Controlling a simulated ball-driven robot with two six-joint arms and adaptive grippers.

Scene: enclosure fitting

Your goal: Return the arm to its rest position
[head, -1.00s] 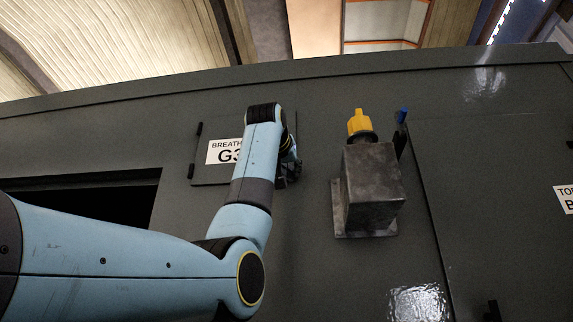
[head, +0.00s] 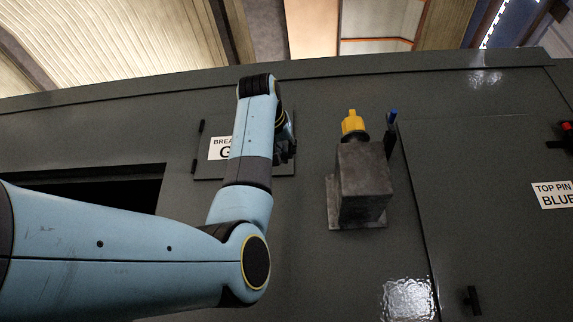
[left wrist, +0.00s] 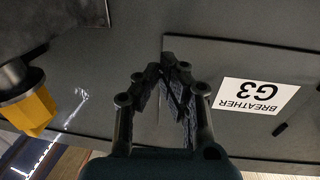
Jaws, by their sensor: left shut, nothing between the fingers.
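My left arm comes in from the left in the head view, and its blue links stand in front of the dark grey enclosure. My left gripper (head: 286,148) is mostly hidden behind the wrist there, in front of the breather G3 cover (head: 206,169). In the left wrist view the gripper (left wrist: 176,68) points at the grey panel, with its fingers shut and nothing held. The white G3 label (left wrist: 254,104) is to the right of the fingers, upside down. My right gripper is not in view.
A grey metal box (head: 362,185) with a yellow fitting (head: 354,124) juts out right of the gripper; a blue-tipped pin (head: 391,128) is beside it. A dark opening (head: 90,198) is at left. A door with a "TOP PIN BLUE" label (head: 553,195) is at right.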

